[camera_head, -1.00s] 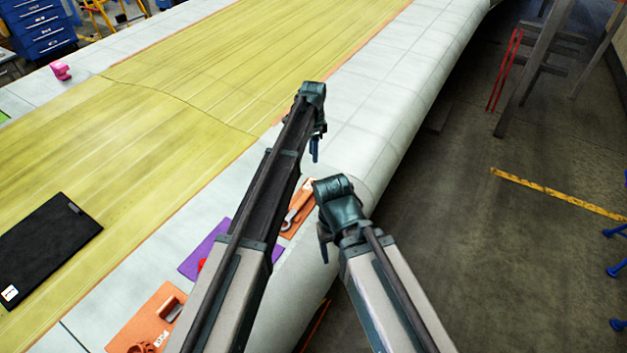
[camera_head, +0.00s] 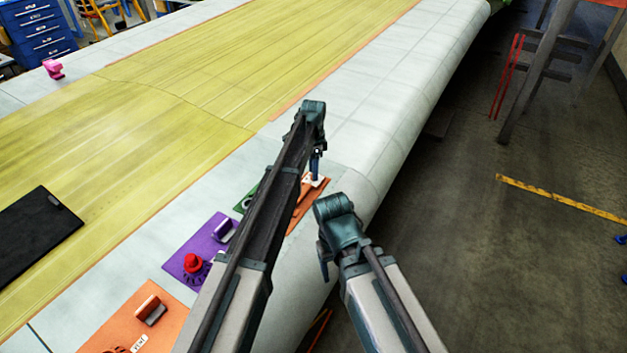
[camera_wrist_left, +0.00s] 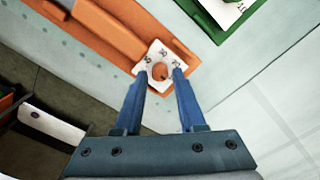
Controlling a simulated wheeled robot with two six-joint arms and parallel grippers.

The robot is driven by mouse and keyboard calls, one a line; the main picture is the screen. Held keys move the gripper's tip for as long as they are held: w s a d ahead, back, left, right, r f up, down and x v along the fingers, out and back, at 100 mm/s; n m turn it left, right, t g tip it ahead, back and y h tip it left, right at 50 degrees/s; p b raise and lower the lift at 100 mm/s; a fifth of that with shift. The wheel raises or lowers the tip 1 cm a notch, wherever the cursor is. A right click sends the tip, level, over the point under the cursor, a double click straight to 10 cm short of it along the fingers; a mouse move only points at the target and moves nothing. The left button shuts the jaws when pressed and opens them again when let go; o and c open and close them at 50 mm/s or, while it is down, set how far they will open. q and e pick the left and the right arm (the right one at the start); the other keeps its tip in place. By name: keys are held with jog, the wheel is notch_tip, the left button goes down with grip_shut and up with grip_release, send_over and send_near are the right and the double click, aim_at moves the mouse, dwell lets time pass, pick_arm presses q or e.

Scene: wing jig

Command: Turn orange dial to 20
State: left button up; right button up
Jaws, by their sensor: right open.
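The orange dial (camera_wrist_left: 159,71) is a small round knob on a white plate (camera_wrist_left: 165,57) with printed numbers, set on an orange board (camera_wrist_left: 112,32). In the head view the board (camera_head: 307,203) lies near the wing's rounded edge, partly behind my left arm. My left gripper (camera_head: 316,178) points down at the white plate there. In the left wrist view its blue fingers (camera_wrist_left: 160,75) are open, with tips apart on either side of the dial; contact cannot be told. My right gripper (camera_head: 323,266) is open and empty, lower down beside the wing edge.
A purple board (camera_head: 207,247) with a red knob (camera_head: 193,263) lies left of my left arm. Another orange board (camera_head: 128,325) lies nearer. A green board (camera_wrist_left: 222,10) adjoins the dial's board. A black tablet (camera_head: 35,235) lies on the yellow wing panel.

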pick_arm(q)
jog(key=shift+f, duration=0.55)
pick_arm(e)
jog(key=shift+f, duration=0.55)
pick_arm(q)
jog(key=shift+c, duration=0.2)
grip_shut()
jog(key=n, duration=1.1)
jog(key=shift+n, duration=0.3)
